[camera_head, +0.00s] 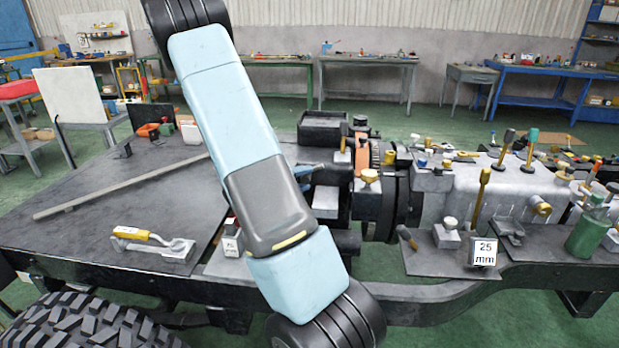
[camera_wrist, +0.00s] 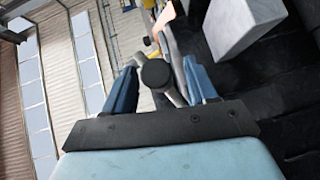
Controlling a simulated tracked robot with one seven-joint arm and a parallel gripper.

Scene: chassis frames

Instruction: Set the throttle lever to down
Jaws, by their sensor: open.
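In the wrist view, a lever with a round black knob (camera_wrist: 156,73) and a pale grey shaft stands between the two blue fingers of my gripper (camera_wrist: 159,70). The fingers are apart, one on each side, and the knob appears nearer the left finger. I cannot tell whether either touches it. In the head view my gripper (camera_head: 306,176) is mostly hidden behind my own arm, with blue finger parts showing at its right edge. Several levers stand on the chassis, including a yellow one (camera_head: 481,193) and a black-knobbed one (camera_head: 506,143). No label shows which is the throttle lever.
A pale block (camera_wrist: 244,25) sits right of the fingers in the wrist view. The engine and gearbox (camera_head: 452,200) crowd the chassis right of my arm. A yellow-handled tool (camera_head: 145,236) and a long bar (camera_head: 125,186) lie on the left plate, which has free room.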

